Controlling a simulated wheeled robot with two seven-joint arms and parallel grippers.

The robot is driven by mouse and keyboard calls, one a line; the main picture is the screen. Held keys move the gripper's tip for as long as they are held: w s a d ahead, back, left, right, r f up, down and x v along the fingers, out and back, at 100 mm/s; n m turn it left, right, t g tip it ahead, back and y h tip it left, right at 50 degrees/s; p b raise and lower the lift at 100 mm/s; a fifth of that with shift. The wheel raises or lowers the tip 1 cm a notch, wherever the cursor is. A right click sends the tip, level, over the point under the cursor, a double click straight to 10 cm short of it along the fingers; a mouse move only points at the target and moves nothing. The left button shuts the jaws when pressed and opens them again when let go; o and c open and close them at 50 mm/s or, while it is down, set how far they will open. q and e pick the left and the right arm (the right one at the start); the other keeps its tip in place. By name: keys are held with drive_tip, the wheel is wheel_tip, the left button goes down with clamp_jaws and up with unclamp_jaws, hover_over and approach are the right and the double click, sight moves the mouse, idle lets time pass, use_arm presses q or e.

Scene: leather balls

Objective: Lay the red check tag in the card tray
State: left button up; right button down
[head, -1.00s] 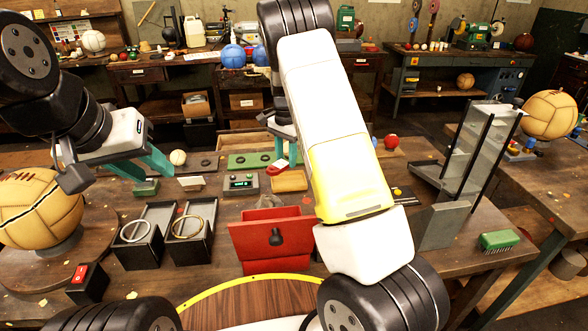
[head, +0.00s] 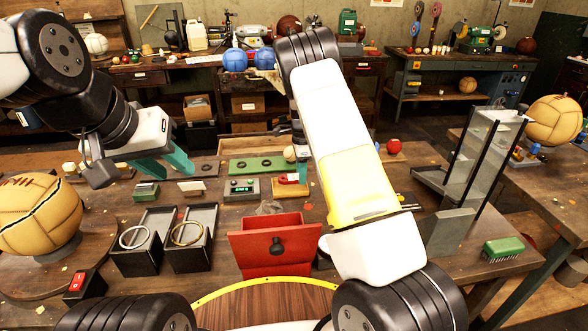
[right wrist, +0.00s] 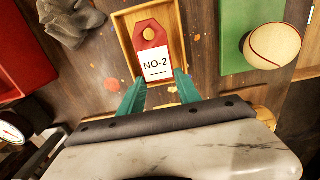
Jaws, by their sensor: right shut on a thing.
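The red check tag (right wrist: 152,52) has a white label reading NO-2 and a tan round spot near its top. My right gripper (right wrist: 160,82) is shut on its label end. The tag is over the shallow wooden card tray (right wrist: 122,22) in the right wrist view; whether it touches the tray floor I cannot tell. In the head view the tag (head: 292,178) shows small above the card tray (head: 290,192), with my right gripper (head: 302,172) partly hidden by my arm. My left gripper (head: 172,168) is open and empty at the left.
A green board (head: 250,166) lies behind the tray, with a pale ball (right wrist: 272,46) on it. A green-display box (head: 241,188) stands left of the tray. A red bin (head: 278,245) and a grey crumpled lump (right wrist: 72,20) are nearer me.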

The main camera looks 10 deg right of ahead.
drive_tip(key=shift+f, duration=1.45)
drive_tip(key=c, duration=1.1)
unclamp_jaws()
drive_tip(key=shift+f, duration=0.1)
